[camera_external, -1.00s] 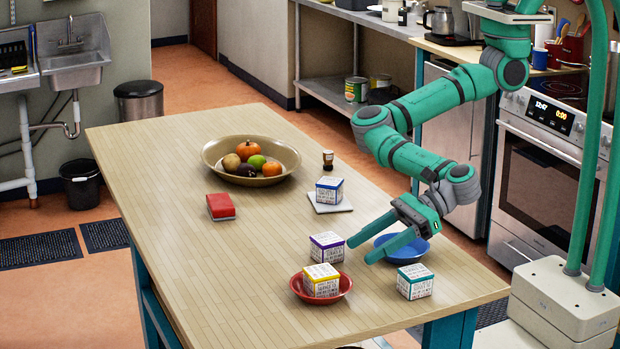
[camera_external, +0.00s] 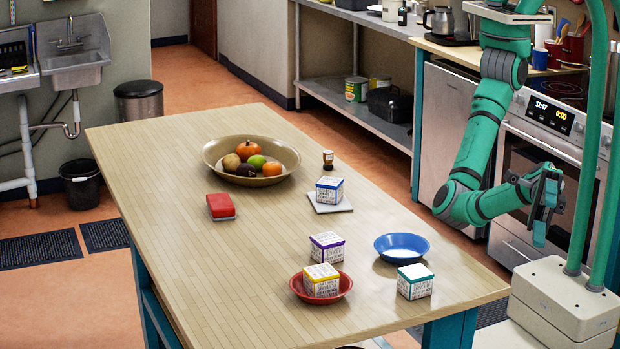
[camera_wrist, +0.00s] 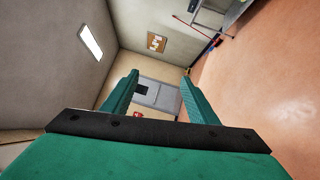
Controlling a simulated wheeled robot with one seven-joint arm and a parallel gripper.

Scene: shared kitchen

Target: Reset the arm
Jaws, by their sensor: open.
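My gripper (camera_external: 546,205) is off the right side of the table, beside the oven front and near my own column. My arm is folded back close to my body. In the wrist view my gripper (camera_wrist: 158,90) shows two green fingers spread apart with nothing between them. Beyond them are the floor, walls and a grey door-like panel (camera_wrist: 158,94). In the external view the fingers are partly hidden by the wrist.
The wooden table (camera_external: 230,270) holds a fruit bowl (camera_external: 213,160), a red block (camera_external: 221,206), a small bottle (camera_external: 328,160), a blue-trimmed box (camera_external: 329,191) on a tile, a purple-trimmed box (camera_external: 326,247), a yellow-trimmed box (camera_external: 321,281) in a red bowl (camera_external: 346,286), a teal-trimmed box (camera_external: 415,282) and a blue bowl (camera_external: 401,240).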

